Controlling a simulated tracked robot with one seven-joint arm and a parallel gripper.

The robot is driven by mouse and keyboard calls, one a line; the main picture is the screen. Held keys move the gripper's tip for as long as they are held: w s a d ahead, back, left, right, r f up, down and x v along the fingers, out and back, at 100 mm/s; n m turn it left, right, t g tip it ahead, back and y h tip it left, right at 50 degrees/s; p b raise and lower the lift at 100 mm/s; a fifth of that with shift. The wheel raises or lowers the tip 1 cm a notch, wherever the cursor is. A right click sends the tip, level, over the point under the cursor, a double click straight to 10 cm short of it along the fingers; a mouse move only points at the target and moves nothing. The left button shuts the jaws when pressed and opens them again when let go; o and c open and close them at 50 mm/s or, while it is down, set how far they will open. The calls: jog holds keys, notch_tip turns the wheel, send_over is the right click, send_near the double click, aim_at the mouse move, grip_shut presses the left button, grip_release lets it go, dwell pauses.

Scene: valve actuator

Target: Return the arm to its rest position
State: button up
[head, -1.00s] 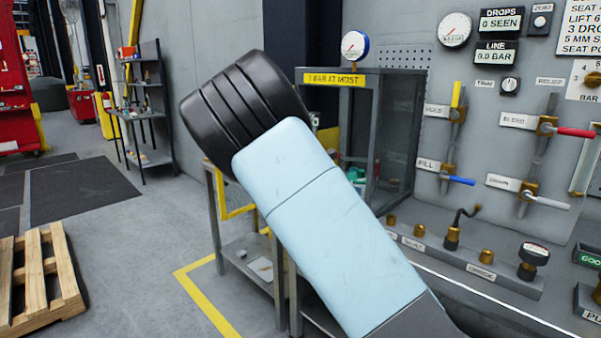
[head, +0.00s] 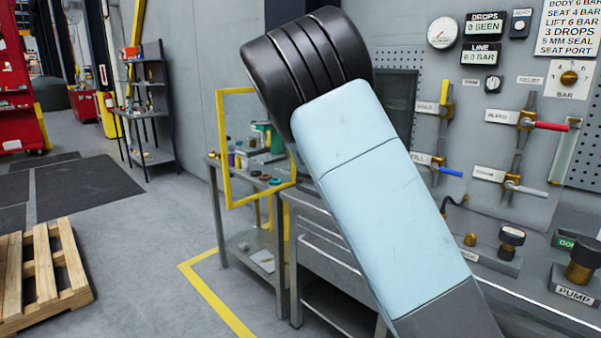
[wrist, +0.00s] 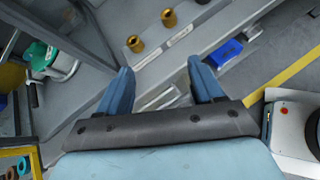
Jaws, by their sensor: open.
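My arm (head: 385,190), pale blue with a black ribbed joint (head: 308,62), rises from the lower right of the head view and leans up to the left. It covers part of the bench and panel behind it. My gripper is out of the head view. In the wrist view my gripper (wrist: 160,85) shows two blue fingers set wide apart with nothing between them. It is open above the grey bench surface and floor. Brass fittings (wrist: 168,17) lie beyond the fingertips, apart from them.
The valve panel (head: 480,100) with red, blue and yellow handles stands to the right. A pump fitting (head: 582,262) is at lower right. A side table (head: 262,240) with a yellow frame (head: 224,150) stands left of the arm. A pallet (head: 42,270) lies on otherwise open floor at left.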

jog(key=s+d+r+m+g+y, duration=0.1)
jog(key=s+d+r+m+y, duration=0.15)
jog(key=s+d+m, duration=0.4)
jog(key=s+d+r+m+g+y, duration=0.15)
jog(key=s+m+y, duration=0.25)
jog(key=s, duration=0.6)
jog(key=s+a+r+m+t+y, duration=0.1)
jog(key=s+r+m, duration=0.1)
jog(key=s, duration=0.6)
jog(key=s+a+r+m+t+y, duration=0.1)
jog(key=s+r+m, duration=0.2)
jog(key=s+m, duration=0.2)
jog(key=s+a+r+m+t+y, duration=0.1)
jog(key=s+r+m, duration=0.2)
jog(key=s, duration=0.7)
jog(key=shift+s+a, duration=0.25)
jog(key=shift+s, duration=0.1)
jog(key=shift+m+y, duration=0.25)
jog(key=shift+c, duration=0.5)
